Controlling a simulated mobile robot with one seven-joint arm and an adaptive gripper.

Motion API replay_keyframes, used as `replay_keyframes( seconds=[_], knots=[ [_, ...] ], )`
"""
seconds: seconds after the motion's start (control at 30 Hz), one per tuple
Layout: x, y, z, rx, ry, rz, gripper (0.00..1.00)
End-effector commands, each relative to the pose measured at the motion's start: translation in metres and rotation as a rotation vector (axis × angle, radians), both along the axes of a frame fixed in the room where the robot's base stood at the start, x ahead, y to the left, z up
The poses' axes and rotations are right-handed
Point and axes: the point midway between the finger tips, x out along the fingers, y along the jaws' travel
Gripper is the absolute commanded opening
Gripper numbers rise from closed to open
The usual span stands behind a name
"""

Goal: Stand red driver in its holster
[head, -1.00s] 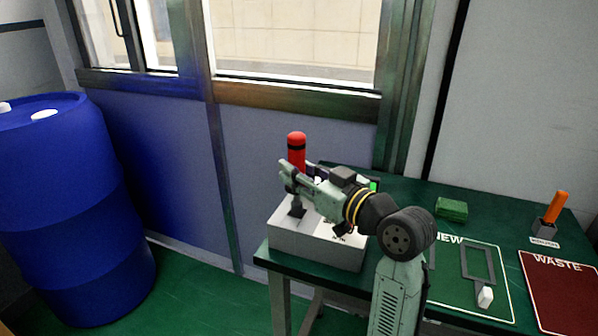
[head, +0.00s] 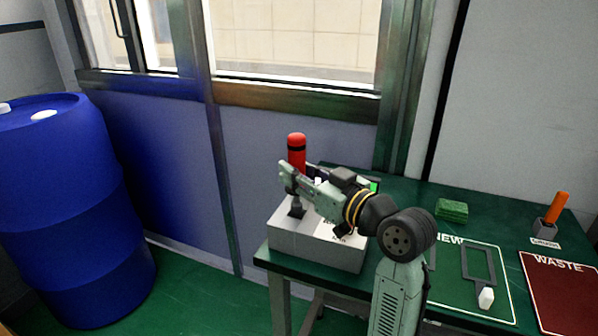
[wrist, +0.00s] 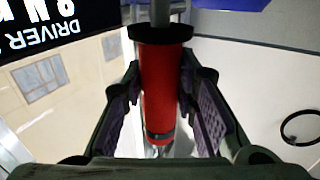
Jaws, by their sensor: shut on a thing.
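The red driver (head: 297,146) stands about upright, its red handle with a dark band near the top showing above my gripper (head: 290,176). In the wrist view my gripper (wrist: 160,105) is shut on the red handle (wrist: 165,80), one finger on each side. A wide black collar (wrist: 160,34) and a grey shaft (wrist: 159,12) lie at the far end of the handle. A dark piece (head: 297,209) shows below the fingers, over the white box (head: 305,245). I cannot tell if it is the collar or a holder. No holster for the red driver is clearly visible.
A green table (head: 395,185) bears the white box. To the right are a green block (head: 452,211), a grey frame tool (head: 478,265), an orange handle (head: 557,208) in a grey holder (head: 546,229) and a red WASTE mat (head: 565,295). A blue barrel (head: 75,205) stands left.

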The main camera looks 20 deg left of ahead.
Motion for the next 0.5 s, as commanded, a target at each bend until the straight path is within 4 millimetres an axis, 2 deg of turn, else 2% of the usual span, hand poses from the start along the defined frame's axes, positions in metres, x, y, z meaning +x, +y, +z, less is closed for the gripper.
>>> replay_keyframes(
  seconds=[0.37,0.5],
  knots=[
    [0.000,0.000,-0.019,0.002,-0.003,0.000,0.00],
    [0.000,0.000,-0.017,0.001,-0.003,0.000,0.00]
  ],
)
